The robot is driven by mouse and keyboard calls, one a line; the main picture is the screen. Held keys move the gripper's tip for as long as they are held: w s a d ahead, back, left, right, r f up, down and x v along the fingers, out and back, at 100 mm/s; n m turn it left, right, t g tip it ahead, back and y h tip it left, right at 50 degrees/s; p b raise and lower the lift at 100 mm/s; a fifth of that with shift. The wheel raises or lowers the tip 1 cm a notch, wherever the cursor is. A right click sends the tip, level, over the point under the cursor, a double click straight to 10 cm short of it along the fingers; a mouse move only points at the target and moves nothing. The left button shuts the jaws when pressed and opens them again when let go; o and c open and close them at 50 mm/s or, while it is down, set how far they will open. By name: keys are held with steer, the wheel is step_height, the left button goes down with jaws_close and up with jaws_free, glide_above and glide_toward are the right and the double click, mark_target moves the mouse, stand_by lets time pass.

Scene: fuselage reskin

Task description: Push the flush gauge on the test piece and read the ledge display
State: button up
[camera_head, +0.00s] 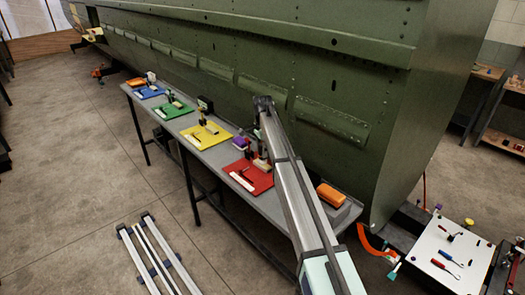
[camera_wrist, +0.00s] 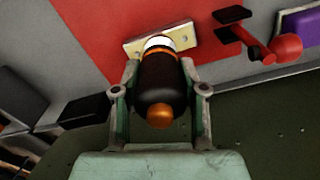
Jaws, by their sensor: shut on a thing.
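My gripper (camera_wrist: 161,90) is shut on the flush gauge (camera_wrist: 160,78) in the wrist view. The gauge is a dark cylinder with an orange knob at the near end, an orange band and a white far end. The white end lies over the cream test piece (camera_wrist: 133,48), a small plate with a dot near each end. I cannot tell whether they touch. The plate is on the red mat (camera_wrist: 95,30), which also shows in the head view (camera_head: 262,184). There, my arm largely hides the gripper. A black box (camera_wrist: 86,108) stands left of the gripper; no readable display shows.
A red clamp-like tool (camera_wrist: 285,48) and a purple block (camera_wrist: 300,25) are close right of the gauge. Yellow (camera_head: 215,137), green (camera_head: 160,112) and blue (camera_head: 143,92) mats line the bench. An orange case (camera_head: 330,195) is right of my arm. The green fuselage (camera_head: 300,60) rises behind.

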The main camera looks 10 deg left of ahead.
steer(key=shift+f, duration=0.55)
stand_by(0.9)
steer(key=shift+r+p, duration=1.3)
steer(key=shift+r, duration=2.25)
